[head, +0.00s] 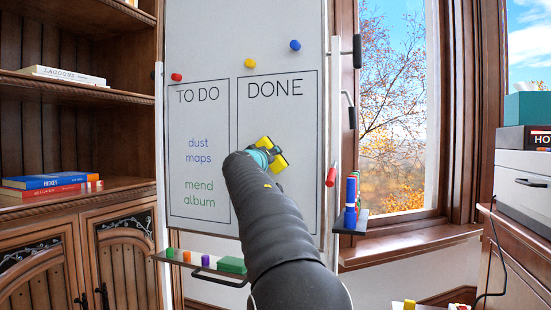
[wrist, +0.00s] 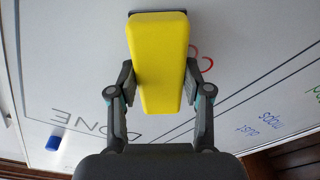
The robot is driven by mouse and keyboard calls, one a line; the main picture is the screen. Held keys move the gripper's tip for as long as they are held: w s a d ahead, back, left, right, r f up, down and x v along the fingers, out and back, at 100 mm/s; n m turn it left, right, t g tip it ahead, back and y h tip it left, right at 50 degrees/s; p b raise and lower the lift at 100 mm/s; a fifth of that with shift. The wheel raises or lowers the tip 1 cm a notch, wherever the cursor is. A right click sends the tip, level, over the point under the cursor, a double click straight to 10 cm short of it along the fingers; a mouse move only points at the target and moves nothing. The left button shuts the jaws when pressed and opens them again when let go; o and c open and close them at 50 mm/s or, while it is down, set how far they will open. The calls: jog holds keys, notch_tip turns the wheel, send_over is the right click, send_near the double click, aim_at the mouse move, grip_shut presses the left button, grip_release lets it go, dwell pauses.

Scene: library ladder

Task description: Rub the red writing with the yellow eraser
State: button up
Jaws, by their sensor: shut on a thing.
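The yellow eraser (wrist: 160,70) is between the fingers of my gripper (wrist: 160,85), which is shut on it. In the head view the eraser (head: 279,162) is at the whiteboard (head: 215,40), over the DONE box, with my arm in front of its left part. Its dark pad edge faces the board; I cannot tell whether it touches. Part of the red writing (wrist: 207,65) shows just right of the eraser in the wrist view; the rest is hidden behind the eraser and finger. In the head view my arm and the eraser hide the red writing.
Blue "dust maps" (head: 198,150) and green "mend album" (head: 199,194) are in the TO DO box. Red, yellow and blue magnets sit above. A tray (head: 190,263) holds small items below. A side shelf (head: 351,228) with markers and a window are at right, a bookcase (head: 60,90) at left.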

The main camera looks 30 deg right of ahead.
aim_at(304, 150)
jog(key=shift+w+a+p, duration=1)
jog(key=shift+w+a, duration=1.75)
jog(key=shift+w, duration=0.8)
jog(key=s+d+r+b, duration=0.2)
jog(key=s+d, duration=0.2)
jog(key=s, duration=0.2)
jog(key=shift+s+d, duration=0.2)
jog(key=shift+d, duration=0.2)
jog(key=shift+s+d+f, duration=0.1)
jog(key=shift+s+d, duration=1.05)
jog(key=shift+s, duration=0.3)
jog(key=shift+s+d+r, duration=0.1)
jog(key=shift+s+d, duration=1.1)
jog(key=shift+s, duration=0.25)
jog(key=shift+s+d+f, duration=0.1)
jog(key=shift+s+d, duration=1.05)
jog(key=shift+s, duration=0.3)
jog(key=w+a, duration=0.7)
jog(key=w, duration=0.2)
jog(key=shift+w, duration=0.15)
